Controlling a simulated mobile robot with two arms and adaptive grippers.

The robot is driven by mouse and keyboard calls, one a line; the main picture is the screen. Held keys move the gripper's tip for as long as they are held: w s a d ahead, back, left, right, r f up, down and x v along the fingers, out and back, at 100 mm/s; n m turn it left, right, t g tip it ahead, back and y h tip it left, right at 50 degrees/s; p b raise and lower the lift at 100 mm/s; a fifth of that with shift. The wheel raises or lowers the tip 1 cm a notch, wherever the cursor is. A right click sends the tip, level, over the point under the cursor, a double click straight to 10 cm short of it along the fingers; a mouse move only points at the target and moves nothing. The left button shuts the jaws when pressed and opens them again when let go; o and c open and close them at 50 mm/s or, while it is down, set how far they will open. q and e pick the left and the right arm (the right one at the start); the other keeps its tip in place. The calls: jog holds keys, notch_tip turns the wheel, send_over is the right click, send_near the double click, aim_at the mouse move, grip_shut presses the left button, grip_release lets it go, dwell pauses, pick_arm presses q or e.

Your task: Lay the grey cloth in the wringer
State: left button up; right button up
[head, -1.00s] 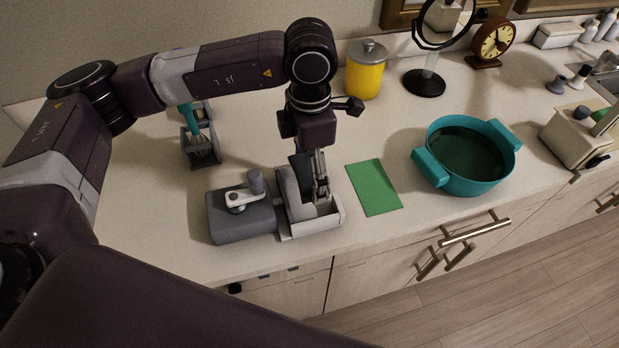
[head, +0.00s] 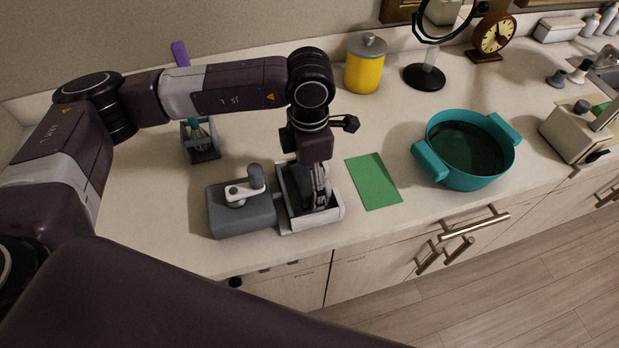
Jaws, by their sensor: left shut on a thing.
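The wringer (head: 240,217) is a grey block with a crank on top and an open, light-walled tray on its right, near the counter's front edge. My left gripper (head: 321,201) points straight down with its fingertips inside that tray. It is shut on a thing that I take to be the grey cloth. The cloth is mostly hidden by the fingers and the tray walls, so its outline and whether it touches the tray floor cannot be told. My right gripper is not in view.
A green sheet (head: 373,181) lies just right of the wringer. A teal pot (head: 432,160) with dark contents stands further right. A yellow jar (head: 364,72) and a round mirror stand behind. A small grey holder (head: 203,155) is at the back left.

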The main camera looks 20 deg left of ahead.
aim_at(309, 179)
pick_arm(q)
jog(key=shift+f, duration=0.25)
jog(key=o, duration=1)
jog(key=shift+r+p, duration=0.3)
jog(key=shift+r, duration=0.2)
jog(key=shift+r+p, duration=0.35)
jog(key=shift+p, duration=0.15)
jog(key=shift+r+b, duration=2.1)
jog(key=shift+r, duration=3.7)
